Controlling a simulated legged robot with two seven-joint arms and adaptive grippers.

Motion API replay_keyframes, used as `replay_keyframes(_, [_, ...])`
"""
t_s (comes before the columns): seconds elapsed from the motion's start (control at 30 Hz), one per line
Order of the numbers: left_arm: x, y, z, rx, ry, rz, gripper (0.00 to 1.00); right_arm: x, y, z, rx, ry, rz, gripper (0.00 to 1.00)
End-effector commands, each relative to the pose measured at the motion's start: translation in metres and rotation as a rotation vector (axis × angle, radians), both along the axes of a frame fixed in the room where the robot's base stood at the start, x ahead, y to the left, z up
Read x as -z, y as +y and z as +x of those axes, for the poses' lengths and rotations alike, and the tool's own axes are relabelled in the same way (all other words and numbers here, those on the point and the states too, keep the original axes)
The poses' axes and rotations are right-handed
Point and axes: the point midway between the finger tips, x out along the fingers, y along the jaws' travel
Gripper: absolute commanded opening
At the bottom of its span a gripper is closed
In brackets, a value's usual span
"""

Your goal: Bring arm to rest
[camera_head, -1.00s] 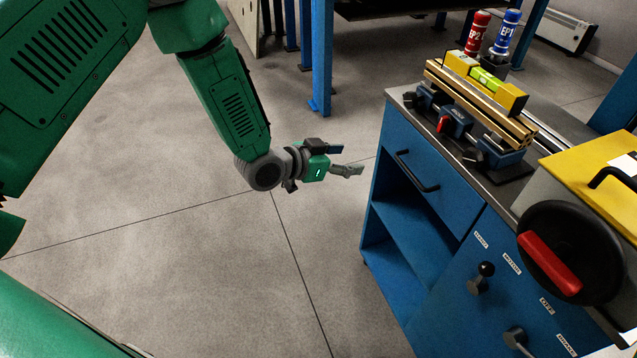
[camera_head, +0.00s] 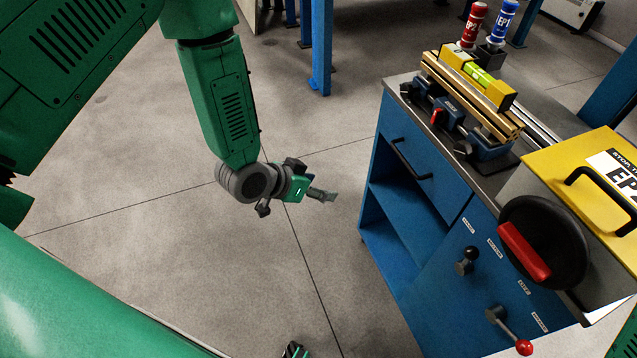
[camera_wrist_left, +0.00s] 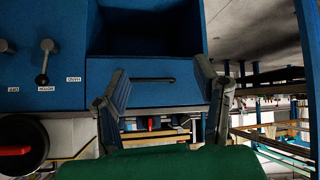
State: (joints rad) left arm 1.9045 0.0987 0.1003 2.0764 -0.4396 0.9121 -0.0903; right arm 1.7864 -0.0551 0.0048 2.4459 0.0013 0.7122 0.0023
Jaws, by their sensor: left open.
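My left arm comes in from the left in the head view, its green forearm hanging down over bare floor. My left gripper (camera_head: 322,195) is at the end of it, clear of the blue cabinet (camera_head: 430,185) and to its left. In the left wrist view the two fingers of my left gripper (camera_wrist_left: 165,100) stand wide apart with nothing between them. Behind them the cabinet's blue front and black drawer handle (camera_wrist_left: 153,79) show.
On the cabinet stand clamps holding brass-coloured bars, a yellow level (camera_head: 478,78), a red bottle (camera_head: 473,25) and a blue bottle (camera_head: 502,25). A black wheel with a red handle (camera_head: 523,250) and levers stick out at the front. Open floor (camera_head: 210,285) lies left of the cabinet.

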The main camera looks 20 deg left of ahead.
Motion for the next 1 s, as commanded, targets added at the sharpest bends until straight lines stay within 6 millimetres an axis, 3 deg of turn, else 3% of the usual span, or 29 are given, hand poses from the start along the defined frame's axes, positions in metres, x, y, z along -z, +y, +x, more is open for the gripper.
replay_keyframes(0.27, [0.000, 0.000, 0.000, 0.000, 0.001, 0.000, 0.56, 0.001, 0.000, 0.003, 0.000, -0.002, 0.000, 0.55])
replay_keyframes(0.37, [0.012, 0.002, -0.013, -0.013, 0.038, 0.010, 0.56, 0.005, 0.000, 0.003, 0.000, -0.001, 0.000, 0.55])
replay_keyframes(0.47, [0.042, 0.010, -0.047, -0.048, 0.140, 0.042, 0.56, 0.017, 0.000, 0.002, 0.000, -0.001, 0.000, 0.55])
replay_keyframes(0.6, [0.091, 0.033, -0.124, -0.138, 0.353, 0.120, 0.56, 0.040, 0.000, 0.002, 0.000, -0.001, 0.000, 0.55])
replay_keyframes(0.7, [0.114, 0.052, -0.180, -0.207, 0.497, 0.187, 0.56, 0.053, 0.000, 0.002, 0.000, -0.001, 0.000, 0.55])
replay_keyframes(0.83, [0.127, 0.072, -0.235, -0.279, 0.636, 0.262, 0.56, 0.065, 0.000, 0.002, 0.000, -0.001, 0.000, 0.55])
replay_keyframes(1.0, [0.128, 0.085, -0.267, -0.325, 0.714, 0.309, 0.56, 0.070, 0.000, 0.002, 0.000, -0.001, 0.000, 0.55])
